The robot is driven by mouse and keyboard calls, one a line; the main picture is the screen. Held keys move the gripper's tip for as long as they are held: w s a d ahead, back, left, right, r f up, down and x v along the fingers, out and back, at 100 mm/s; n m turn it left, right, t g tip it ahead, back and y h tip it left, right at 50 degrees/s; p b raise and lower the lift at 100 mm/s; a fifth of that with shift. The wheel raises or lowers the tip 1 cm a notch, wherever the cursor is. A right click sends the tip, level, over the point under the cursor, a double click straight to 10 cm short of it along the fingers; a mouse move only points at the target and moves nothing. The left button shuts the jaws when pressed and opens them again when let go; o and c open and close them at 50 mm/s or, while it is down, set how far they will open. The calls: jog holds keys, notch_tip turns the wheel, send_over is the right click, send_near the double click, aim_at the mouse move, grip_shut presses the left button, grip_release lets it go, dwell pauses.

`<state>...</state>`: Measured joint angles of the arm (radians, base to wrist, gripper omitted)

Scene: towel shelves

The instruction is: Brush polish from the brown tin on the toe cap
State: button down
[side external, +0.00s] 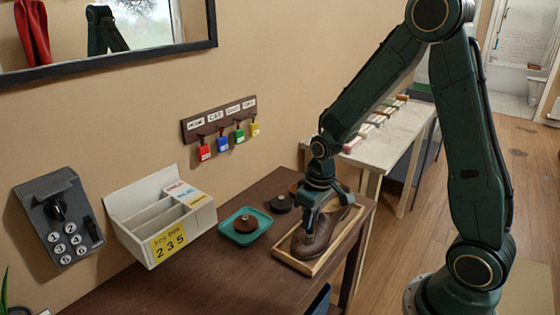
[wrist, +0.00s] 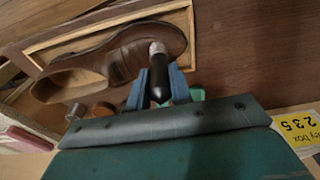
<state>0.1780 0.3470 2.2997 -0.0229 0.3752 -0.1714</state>
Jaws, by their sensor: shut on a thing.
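My gripper (wrist: 158,88) is shut on a brush (wrist: 160,82) with a black handle and a pale tip. The brush tip is in front of the toe cap of the brown shoe (wrist: 110,58) in the wrist view; I cannot tell whether it touches. The shoe also shows in the side view (side external: 309,242), below my gripper (side external: 318,222), with its upper part partly hidden by the fingers. A round brown tin (wrist: 103,109) is partly hidden behind the gripper in the wrist view. In the side view the brown tin (side external: 295,188) stands behind my gripper.
The shoe lies in a shallow wooden tray (side external: 300,267) on the dark table. A green dish (side external: 232,235) holding a round brown item and a dark round tin (side external: 281,203) stand beside it. A white box (side external: 160,222) marked 235 and a key rack (side external: 220,118) are on the wall.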

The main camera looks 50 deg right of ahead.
jog(key=shift+w+r, duration=0.1)
jog(key=shift+w, duration=1.3)
jog(key=shift+s, duration=0.1)
jog(key=shift+s, duration=1.35)
jog(key=shift+w, duration=0.1)
jog(key=shift+w+a, duration=0.5)
jog(key=shift+w, duration=0.15)
jog(key=shift+w+a, duration=0.45)
jog(key=shift+w, duration=0.2)
jog(key=shift+s, duration=0.1)
jog(key=shift+s+f, duration=0.2)
jog(key=shift+s, duration=1.1)
